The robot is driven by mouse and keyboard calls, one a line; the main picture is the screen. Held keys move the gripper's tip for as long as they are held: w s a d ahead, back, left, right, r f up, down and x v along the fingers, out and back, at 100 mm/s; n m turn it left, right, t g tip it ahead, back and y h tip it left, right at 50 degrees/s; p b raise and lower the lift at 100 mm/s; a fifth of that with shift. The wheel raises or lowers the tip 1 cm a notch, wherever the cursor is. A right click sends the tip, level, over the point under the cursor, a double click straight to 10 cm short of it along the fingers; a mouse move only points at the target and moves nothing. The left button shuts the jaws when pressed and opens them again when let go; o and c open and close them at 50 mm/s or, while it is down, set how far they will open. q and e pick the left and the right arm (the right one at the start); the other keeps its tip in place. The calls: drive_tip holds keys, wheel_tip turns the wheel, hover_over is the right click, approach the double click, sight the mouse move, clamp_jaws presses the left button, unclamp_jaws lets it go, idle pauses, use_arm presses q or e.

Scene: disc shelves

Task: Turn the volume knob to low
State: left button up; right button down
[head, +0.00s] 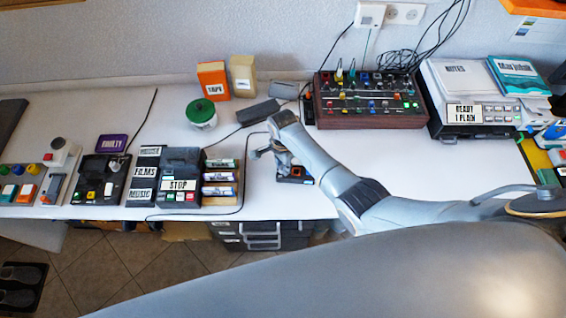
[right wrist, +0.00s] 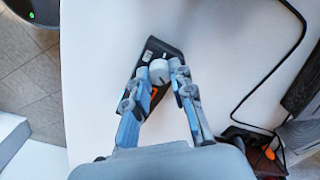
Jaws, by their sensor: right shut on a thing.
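A small dark control box (right wrist: 152,46) lies on the white table. A round pale grey knob (right wrist: 159,70) stands on top of it. My right gripper (right wrist: 158,72) is shut on the knob, with a blue-grey finger on each side. In the head view the box (head: 296,179) is near the table's front edge, and my right gripper (head: 285,163) reaches down to it from above. The gripper hides the knob there, and the setting marks cannot be read. An orange part of the box shows between the fingers in the wrist view. My left gripper is not in view.
A rack of labelled boxes with a STOP label (head: 179,185) stands left of the gripper. A wooden-sided mixer panel (head: 368,101) is behind to the right. A green-lidded tub (head: 201,113) stands further back. Black cables (head: 240,130) cross the table nearby.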

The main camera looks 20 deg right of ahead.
drive_tip(key=n+p, duration=0.1)
drive_tip(key=n, duration=0.5)
drive_tip(key=shift+p, duration=0.35)
drive_tip(key=n+p, duration=0.1)
drive_tip(key=n, duration=0.5)
drive_tip(key=shift+n, duration=0.4)
drive_tip(key=n, duration=0.9)
drive_tip(key=shift+n, duration=2.2)
drive_tip(key=c, duration=1.1)
unclamp_jaws()
